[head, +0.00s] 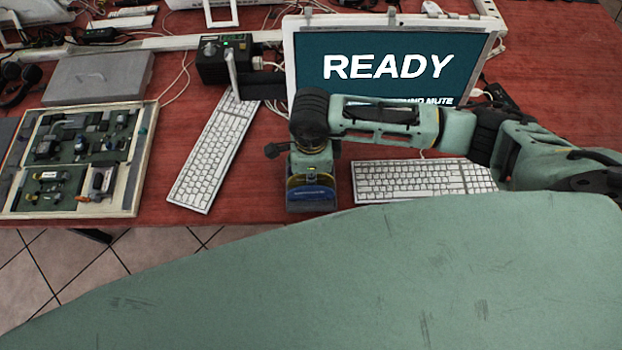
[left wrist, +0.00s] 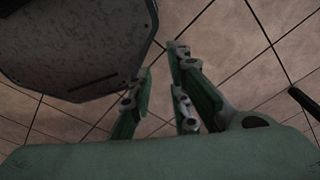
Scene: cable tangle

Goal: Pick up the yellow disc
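I cannot make out a yellow disc in either view. My right arm comes in from the right in the head view and bends down at its wrist. The end of that arm, with my right gripper (head: 312,193), is low over the table's front edge between the two keyboards. It shows blue parts with a thin yellowish edge. Its fingers cannot be made out, so what lies under it is hidden. My left gripper (left wrist: 162,62) shows only in the left wrist view. Its green fingers are apart, with only tiled floor seen between them.
The red table (head: 262,190) holds a left keyboard (head: 213,150), a right keyboard (head: 420,181), a monitor (head: 390,65) reading READY, a black box (head: 225,62), a framed board of parts (head: 75,160) and a grey case (head: 98,78). Cables lie behind. Tiled floor (head: 60,265) is in front.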

